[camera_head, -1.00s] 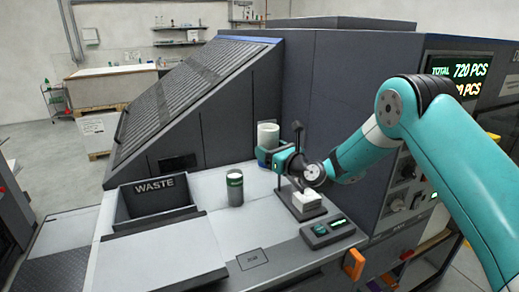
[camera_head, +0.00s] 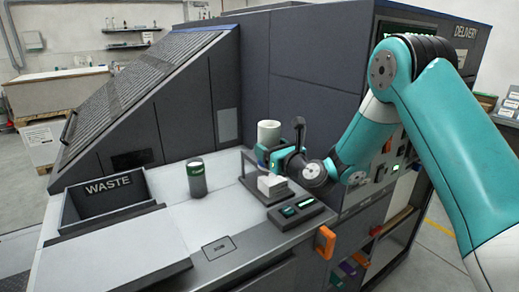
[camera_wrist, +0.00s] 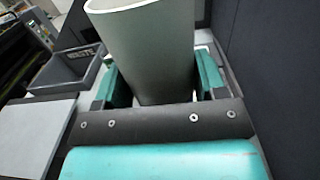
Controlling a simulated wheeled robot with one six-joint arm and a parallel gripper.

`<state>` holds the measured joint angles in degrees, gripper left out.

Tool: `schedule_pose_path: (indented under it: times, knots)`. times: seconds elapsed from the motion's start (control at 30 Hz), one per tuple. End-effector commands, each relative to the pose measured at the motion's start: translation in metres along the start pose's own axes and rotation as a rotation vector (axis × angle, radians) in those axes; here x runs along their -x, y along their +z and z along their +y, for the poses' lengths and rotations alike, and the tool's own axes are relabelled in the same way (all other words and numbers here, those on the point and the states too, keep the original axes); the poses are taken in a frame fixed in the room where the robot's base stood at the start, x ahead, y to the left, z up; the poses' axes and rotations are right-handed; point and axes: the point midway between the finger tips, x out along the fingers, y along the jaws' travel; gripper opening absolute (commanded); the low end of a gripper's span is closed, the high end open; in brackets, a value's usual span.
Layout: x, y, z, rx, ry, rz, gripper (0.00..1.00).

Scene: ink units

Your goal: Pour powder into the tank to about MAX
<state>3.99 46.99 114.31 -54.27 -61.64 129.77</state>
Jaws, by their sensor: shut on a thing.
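My gripper (camera_head: 266,157) is shut on a pale, open-topped cup (camera_head: 269,133), held upright above the back of the work surface. In the wrist view the cup (camera_wrist: 150,50) stands between the two teal fingers of my gripper (camera_wrist: 152,85), its rim cut off by the top edge. Its contents do not show, and no powder is visible. I cannot make out a tank with a MAX mark.
The WASTE bin (camera_head: 72,212) is at the left, also in the wrist view (camera_wrist: 55,84). A dark machine wall (camera_head: 290,80) rises behind.

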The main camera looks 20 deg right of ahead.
Motion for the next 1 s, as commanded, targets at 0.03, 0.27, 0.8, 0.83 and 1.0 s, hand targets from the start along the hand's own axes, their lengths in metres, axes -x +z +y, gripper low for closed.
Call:
schedule_pose_path:
  times: [0.03, 0.27, 0.8, 0.83, 1.0]
  knots:
    - [0.004, -0.009, -0.004, 0.001, -0.013, 0.001, 0.38]
    - [0.022, -0.024, -0.021, 0.001, -0.065, 0.0, 0.38]
    - [0.022, -0.028, -0.026, -0.039, -0.078, 0.105, 0.38]
    - [0.022, -0.029, -0.026, -0.041, -0.078, 0.111, 0.38]
    - [0.02, -0.032, -0.027, -0.054, -0.078, 0.143, 0.38]
